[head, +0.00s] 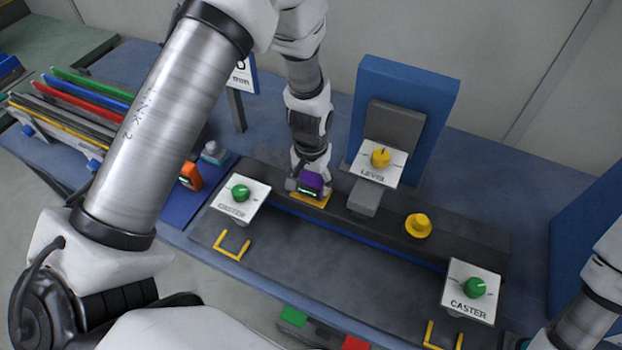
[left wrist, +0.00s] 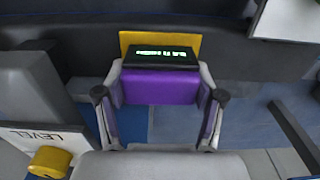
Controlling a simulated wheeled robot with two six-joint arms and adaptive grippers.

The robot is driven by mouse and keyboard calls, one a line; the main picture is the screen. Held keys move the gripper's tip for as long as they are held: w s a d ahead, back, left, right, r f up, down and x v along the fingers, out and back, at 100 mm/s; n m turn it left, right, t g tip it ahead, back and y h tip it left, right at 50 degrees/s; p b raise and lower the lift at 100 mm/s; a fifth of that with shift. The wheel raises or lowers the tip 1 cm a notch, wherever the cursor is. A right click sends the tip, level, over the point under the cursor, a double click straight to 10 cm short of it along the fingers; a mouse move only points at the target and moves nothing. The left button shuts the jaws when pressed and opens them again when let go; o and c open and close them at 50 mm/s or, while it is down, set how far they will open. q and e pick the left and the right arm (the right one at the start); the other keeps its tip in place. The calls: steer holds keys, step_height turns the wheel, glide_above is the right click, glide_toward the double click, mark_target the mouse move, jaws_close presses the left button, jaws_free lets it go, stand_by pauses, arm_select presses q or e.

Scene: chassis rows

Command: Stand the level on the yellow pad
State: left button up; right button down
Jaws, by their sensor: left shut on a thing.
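The level is a purple block (head: 313,180) with a dark face and green lit text; it also shows in the left wrist view (left wrist: 160,86). My left gripper (head: 308,186) is shut on it, with one finger on each side. The yellow pad (head: 313,202) lies on the dark raised ledge right at the level; it also shows in the left wrist view (left wrist: 183,45) past the level's dark face. The level covers part of the pad. I cannot tell whether the level touches it. My right gripper is not in view.
A LEVEL plate with a yellow knob (head: 381,158) stands right of the gripper, before a blue upright panel (head: 405,90). A yellow button (head: 418,225) is farther right. CASTER plates with green knobs (head: 240,191) (head: 474,287) flank the ledge. An orange device (head: 191,176) stands left.

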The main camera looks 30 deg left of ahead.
arm_select(q)
steer(key=o, duration=1.3)
steer(key=shift+f, duration=0.1)
step_height(320, 180, up, 12)
